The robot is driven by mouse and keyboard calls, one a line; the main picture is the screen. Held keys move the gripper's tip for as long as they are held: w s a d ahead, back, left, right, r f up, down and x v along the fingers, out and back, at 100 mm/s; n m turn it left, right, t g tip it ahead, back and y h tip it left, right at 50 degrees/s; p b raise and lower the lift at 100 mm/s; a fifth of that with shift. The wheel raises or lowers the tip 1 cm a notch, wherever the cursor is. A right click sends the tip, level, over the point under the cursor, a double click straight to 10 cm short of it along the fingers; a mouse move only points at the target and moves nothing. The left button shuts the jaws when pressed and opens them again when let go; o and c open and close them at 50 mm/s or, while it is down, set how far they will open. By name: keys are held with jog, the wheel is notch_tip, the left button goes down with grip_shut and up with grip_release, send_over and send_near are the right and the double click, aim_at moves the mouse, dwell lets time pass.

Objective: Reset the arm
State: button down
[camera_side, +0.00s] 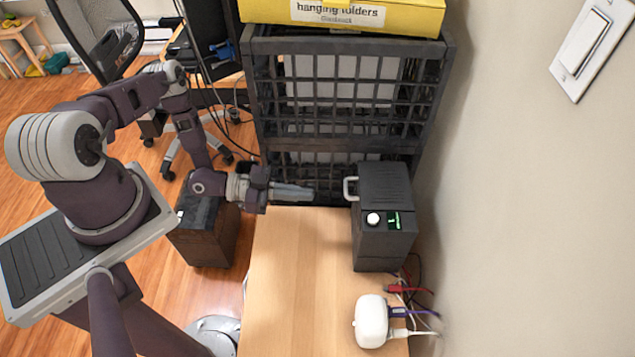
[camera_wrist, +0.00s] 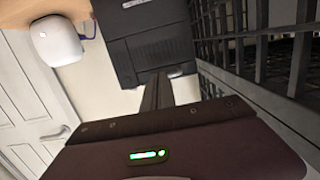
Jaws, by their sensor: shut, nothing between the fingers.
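My gripper (camera_side: 306,192) reaches out sideways over the back end of the wooden table (camera_side: 290,290) in the side view. Its fingers are shut together and empty. They point right, toward the handle of a black box (camera_side: 384,185), with a small gap visible in the side view. In the wrist view the shut fingers (camera_wrist: 157,92) stand up from the gripper body, in front of the black box (camera_wrist: 150,45).
Black crates (camera_side: 345,100) are stacked behind the table, with a yellow hanging-folders box (camera_side: 345,14) on top. A white rounded device (camera_side: 371,322) and cables (camera_side: 412,300) lie at the table's front right. A wall (camera_side: 520,200) stands at right. The table's middle is clear.

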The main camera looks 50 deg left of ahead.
jog(key=s+a+r+n+g+y, duration=0.4)
jog(key=a+r+n+g+y, duration=0.35)
jog(key=g+y, duration=0.3)
notch_tip(320, 180, up, 17)
jog(key=s+a+n+y, duration=0.2)
jog(key=a+y, duration=0.1)
jog(key=y, duration=0.1)
jog(key=s+d+r+t+h, duration=0.1)
jog(key=s+d+r+t, duration=0.1)
jog(key=s+d+r, duration=0.3)
jog(key=s+d+r+t+h, duration=0.2)
jog(key=s+d+r, duration=0.3)
jog(key=s+r, duration=0.3)
notch_tip(320, 180, up, 3)
jog(key=shift+d+r, duration=0.1)
jog(key=shift+d, duration=0.15)
